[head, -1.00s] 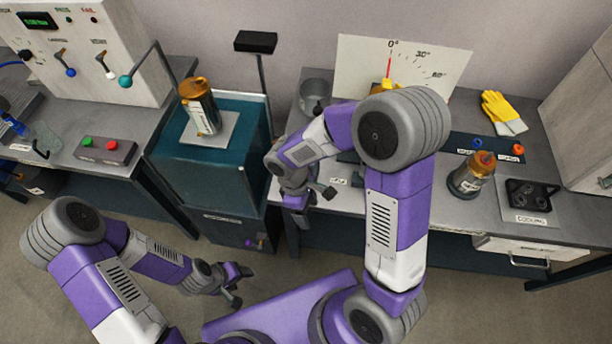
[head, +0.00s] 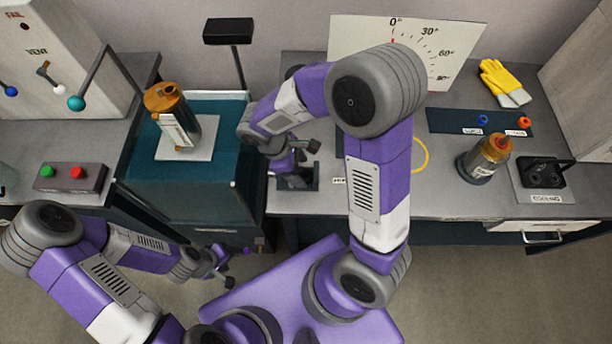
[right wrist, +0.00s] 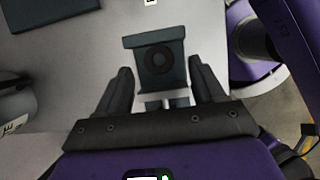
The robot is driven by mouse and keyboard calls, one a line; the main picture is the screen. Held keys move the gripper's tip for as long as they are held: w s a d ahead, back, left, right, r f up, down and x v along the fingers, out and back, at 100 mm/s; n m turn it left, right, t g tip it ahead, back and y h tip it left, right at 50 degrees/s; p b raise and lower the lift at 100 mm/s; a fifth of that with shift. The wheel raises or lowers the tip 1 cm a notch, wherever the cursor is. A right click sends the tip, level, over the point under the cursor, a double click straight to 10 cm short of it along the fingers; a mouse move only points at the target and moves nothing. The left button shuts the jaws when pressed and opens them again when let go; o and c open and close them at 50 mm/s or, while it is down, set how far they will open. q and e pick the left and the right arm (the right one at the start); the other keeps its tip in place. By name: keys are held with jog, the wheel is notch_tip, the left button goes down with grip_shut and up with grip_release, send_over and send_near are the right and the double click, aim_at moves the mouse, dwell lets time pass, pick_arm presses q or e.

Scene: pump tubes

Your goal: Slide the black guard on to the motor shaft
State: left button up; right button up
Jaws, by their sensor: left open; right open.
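A dark block with a round black ring on its face (right wrist: 158,60) lies between my right gripper's fingers (right wrist: 160,82) in the right wrist view, apart from both. In the head view the dark block (head: 300,180) is at the bench's left front edge, partly under my open right gripper (head: 302,157). I cannot tell whether the ring is the black guard, and I cannot make out the motor shaft; my right arm hides part of the bench. My left gripper (head: 226,267) is open and empty in front of the teal cart.
The teal cart (head: 145,185) left of the bench carries an orange-topped cylinder (head: 172,117) on a white plate. A second such cylinder (head: 484,160), a cooling block (head: 541,173) and yellow gloves (head: 505,83) are on the bench's right. An angle board (head: 455,45) stands behind.

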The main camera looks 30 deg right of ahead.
jog(key=x, duration=0.2)
jog(key=shift+d+f+b, duration=0.15)
jog(key=shift+f+b, duration=0.15)
jog(key=shift+c, duration=0.4)
jog(key=c, duration=1)
jog(key=shift+r, duration=0.15)
jog(key=shift+c, duration=0.2)
